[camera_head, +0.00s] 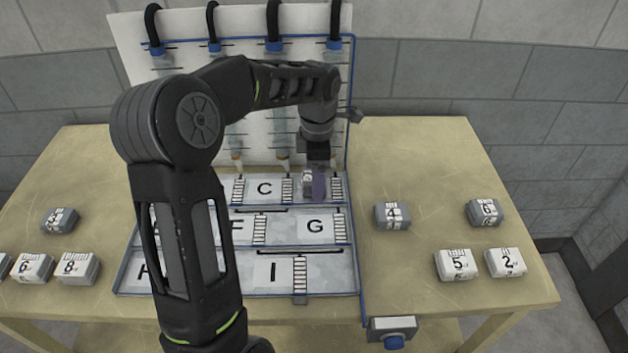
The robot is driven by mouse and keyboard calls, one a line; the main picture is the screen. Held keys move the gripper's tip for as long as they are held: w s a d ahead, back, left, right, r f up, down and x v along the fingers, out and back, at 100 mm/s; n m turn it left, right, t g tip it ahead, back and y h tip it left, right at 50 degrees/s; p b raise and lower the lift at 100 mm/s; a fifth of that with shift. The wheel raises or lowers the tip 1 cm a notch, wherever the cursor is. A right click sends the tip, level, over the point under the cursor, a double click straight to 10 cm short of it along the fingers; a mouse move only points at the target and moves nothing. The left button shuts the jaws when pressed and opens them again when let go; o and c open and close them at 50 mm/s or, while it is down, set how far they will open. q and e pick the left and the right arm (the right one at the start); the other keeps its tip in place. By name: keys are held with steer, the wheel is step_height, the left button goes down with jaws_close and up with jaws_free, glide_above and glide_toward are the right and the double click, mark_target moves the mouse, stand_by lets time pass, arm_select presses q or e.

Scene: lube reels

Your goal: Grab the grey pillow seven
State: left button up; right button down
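No block with a readable seven shows. A small white-and-grey piece (307,181) sits at the fingers of my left gripper (317,185); its number is too small to read. The gripper points down over the upper row of the lettered board, right of the panel marked C (264,188). I cannot tell whether the fingers are closed on the piece or only beside it. A grey block at the left edge (4,265) is cut off, and its number cannot be read. My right gripper is not in view.
Blocks 6 (32,267) and 8 (79,267) and another (60,221) lie left. My arm hides part of the board. A blue-buttoned box (392,330) is at the front.

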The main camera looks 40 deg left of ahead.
arm_select(q)
steer(key=c, duration=1.3)
steer(key=shift+o, duration=0.2)
steer(key=shift+r, duration=0.1)
steer(key=shift+s+d+r+b, duration=0.1)
steer(key=shift+r+b, duration=0.05)
steer(key=shift+b, duration=0.2)
steer(key=shift+r, duration=0.35)
step_height(320, 180, up, 6)
steer(key=shift+b, duration=0.5)
steer(key=s+d+b, duration=0.4)
steer(key=s+d, duration=0.8)
steer(key=s, duration=0.3)
steer(key=shift+s, duration=0.4)
